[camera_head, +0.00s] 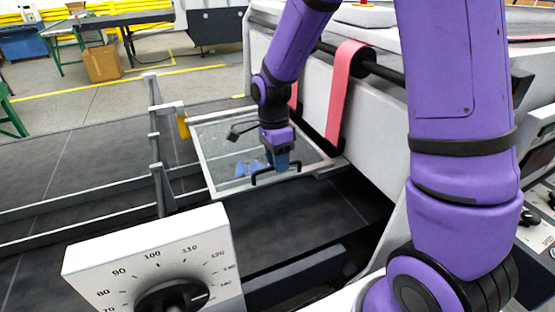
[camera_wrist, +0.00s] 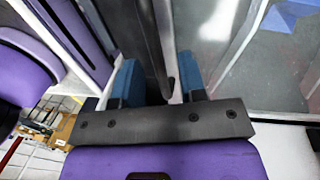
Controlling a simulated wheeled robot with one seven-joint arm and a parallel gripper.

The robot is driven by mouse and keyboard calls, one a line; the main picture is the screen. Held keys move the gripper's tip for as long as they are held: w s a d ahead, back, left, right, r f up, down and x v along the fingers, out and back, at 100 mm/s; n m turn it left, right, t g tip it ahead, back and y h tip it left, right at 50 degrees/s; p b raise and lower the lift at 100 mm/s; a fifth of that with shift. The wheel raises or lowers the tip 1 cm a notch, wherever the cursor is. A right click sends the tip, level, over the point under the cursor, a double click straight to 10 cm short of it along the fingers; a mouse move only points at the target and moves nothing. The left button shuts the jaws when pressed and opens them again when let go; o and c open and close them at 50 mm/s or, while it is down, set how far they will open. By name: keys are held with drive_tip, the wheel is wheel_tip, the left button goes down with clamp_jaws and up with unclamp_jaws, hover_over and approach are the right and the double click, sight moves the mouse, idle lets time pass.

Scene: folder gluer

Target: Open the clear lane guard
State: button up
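The clear lane guard (camera_head: 222,142) is a see-through panel in a pale frame, lying low over the lane beside the white machine body. Blue folded pieces (camera_head: 248,169) show through it. A dark bar handle (camera_head: 262,180) is on its near edge. My gripper (camera_head: 281,163) points down at this handle. In the wrist view, my two blue fingers (camera_wrist: 160,82) stand apart, with the dark handle bar (camera_wrist: 152,40) between them and what look like narrow gaps at its sides. The guard's clear pane (camera_wrist: 280,65) fills the right of that view. The fingertips' contact with the bar is hard to see.
A white dial box (camera_head: 150,255) with a black knob stands in the near foreground. A grey upright post (camera_head: 158,150) is left of the guard. A pink belt (camera_head: 341,95) runs over a roller on the machine to the right. A cardboard box (camera_head: 102,62) is on the floor far behind.

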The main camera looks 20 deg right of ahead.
drive_tip(key=shift+c, duration=0.2)
clamp_jaws()
drive_tip(key=shift+r, duration=0.1)
